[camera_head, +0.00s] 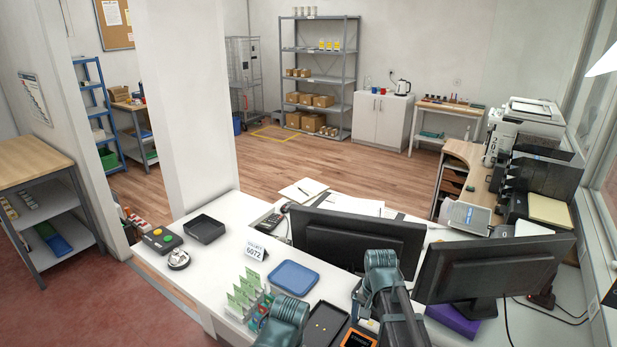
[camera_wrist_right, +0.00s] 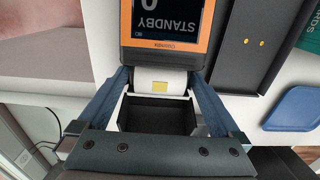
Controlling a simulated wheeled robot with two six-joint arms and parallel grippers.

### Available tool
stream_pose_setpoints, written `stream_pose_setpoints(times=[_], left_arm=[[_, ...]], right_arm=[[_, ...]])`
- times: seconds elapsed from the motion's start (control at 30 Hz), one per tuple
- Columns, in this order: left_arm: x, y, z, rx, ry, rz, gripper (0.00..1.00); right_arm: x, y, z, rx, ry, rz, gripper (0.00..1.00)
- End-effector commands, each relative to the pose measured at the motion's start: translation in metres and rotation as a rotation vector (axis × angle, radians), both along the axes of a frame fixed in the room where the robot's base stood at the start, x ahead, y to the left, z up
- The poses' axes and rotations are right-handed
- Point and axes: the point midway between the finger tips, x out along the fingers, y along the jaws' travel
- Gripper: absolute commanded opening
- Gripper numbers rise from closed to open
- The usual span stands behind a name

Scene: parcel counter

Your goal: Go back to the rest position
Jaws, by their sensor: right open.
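My right gripper (camera_head: 361,308) is low over the front of the white counter (camera_head: 228,266), partly hidden by my own right arm. In the right wrist view my right gripper (camera_wrist_right: 159,82) is open, its two blue-grey fingers wide apart. Between and beyond them show a white part with a yellow patch (camera_wrist_right: 160,86) and a dark box-like part (camera_wrist_right: 157,114); I see nothing clamped. An orange-framed device reading STANDBY (camera_wrist_right: 168,24) lies just past the fingertips; it also shows in the head view (camera_head: 357,339). A link of my left arm shows at the bottom, but its gripper does not.
A black tray (camera_wrist_right: 252,40) lies beside the device, near a blue tray (camera_head: 293,277) and a rack of green cards (camera_head: 246,291). Two monitors (camera_head: 357,238) (camera_head: 492,268) stand close behind and right of my right arm. A purple box (camera_head: 453,320) is under the right monitor.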

Motion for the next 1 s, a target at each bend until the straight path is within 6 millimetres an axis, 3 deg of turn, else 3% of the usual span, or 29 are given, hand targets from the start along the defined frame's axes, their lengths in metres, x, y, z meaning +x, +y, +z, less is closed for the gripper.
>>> stream_pose_setpoints(times=[0.03, 0.87, 1.0], left_arm=[[0.000, 0.000, 0.012, 0.000, 0.000, 0.000, 1.00], [0.000, 0.000, 0.109, -0.002, -0.001, 0.015, 1.00], [0.000, 0.000, 0.093, -0.002, -0.001, 0.014, 1.00]], right_arm=[[0.000, 0.000, 0.012, 0.000, 0.000, 0.000, 1.00], [0.000, 0.000, 0.109, 0.000, 0.000, 0.000, 1.00], [-0.009, -0.003, 0.093, 0.000, 0.000, -0.019, 1.00]])
